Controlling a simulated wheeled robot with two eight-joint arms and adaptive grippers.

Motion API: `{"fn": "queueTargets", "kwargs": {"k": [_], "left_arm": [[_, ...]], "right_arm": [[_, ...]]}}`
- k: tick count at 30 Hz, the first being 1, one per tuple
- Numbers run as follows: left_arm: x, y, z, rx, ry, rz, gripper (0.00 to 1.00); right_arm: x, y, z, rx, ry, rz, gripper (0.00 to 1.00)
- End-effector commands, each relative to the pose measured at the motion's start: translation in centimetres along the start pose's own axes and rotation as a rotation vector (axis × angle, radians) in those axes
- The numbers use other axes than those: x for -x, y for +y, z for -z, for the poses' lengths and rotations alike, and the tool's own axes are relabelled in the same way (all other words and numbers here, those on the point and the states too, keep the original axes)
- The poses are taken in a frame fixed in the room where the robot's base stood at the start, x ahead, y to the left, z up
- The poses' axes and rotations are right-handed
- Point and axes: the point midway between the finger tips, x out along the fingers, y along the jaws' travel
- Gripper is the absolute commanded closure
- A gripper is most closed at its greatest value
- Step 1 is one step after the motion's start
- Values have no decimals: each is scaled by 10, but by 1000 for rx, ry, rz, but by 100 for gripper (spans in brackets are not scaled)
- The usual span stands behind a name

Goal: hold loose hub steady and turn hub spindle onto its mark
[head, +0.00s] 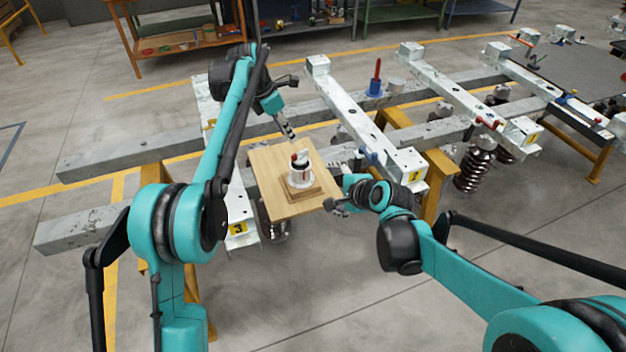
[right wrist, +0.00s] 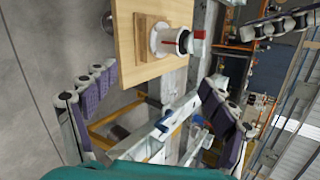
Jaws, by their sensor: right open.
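The hub (head: 301,178) is a white cylinder with a flange, standing upright on a small wooden block on a light wooden board (head: 265,162). Its spindle (head: 303,158) on top shows white, red and dark parts. In the right wrist view the hub (right wrist: 163,41) and its red and white spindle (right wrist: 199,43) appear sideways. My left gripper (head: 290,134) hangs above and behind the hub, apart from it; whether its fingers are parted is unclear. My right gripper (head: 338,207) is at the board's right front edge, its fingers (right wrist: 158,82) spread wide with nothing between them.
White perforated beams (head: 350,110) lie across grey rails (head: 110,160) on yellow stands. A blue holder with a red-handled tool (head: 375,85) stands behind to the right. Coil springs (head: 472,170) hang below the beams. Workbenches (head: 180,40) stand at the back.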

Motion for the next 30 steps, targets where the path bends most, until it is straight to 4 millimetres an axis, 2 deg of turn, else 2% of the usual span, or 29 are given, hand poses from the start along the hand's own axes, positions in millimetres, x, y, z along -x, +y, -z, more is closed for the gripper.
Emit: {"fn": "queueTargets", "kwargs": {"k": [1,9,15,21,26,30], "left_arm": [[0,0,0,0,0,0,66],[0,0,0,0,0,0,66],[0,0,0,0,0,0,66],[0,0,0,0,0,0,66],[0,0,0,0,0,0,66],[0,0,0,0,0,0,66]], "right_arm": [[-18,-6,1,-101,-20,18,16],[-98,-18,6,-688,-152,86,16],[-141,-13,10,-1028,-242,97,16],[-160,-8,13,-1191,-287,95,16],[-175,-10,10,-1215,-294,93,16],[-196,-15,7,-1214,-294,93,16]]}}
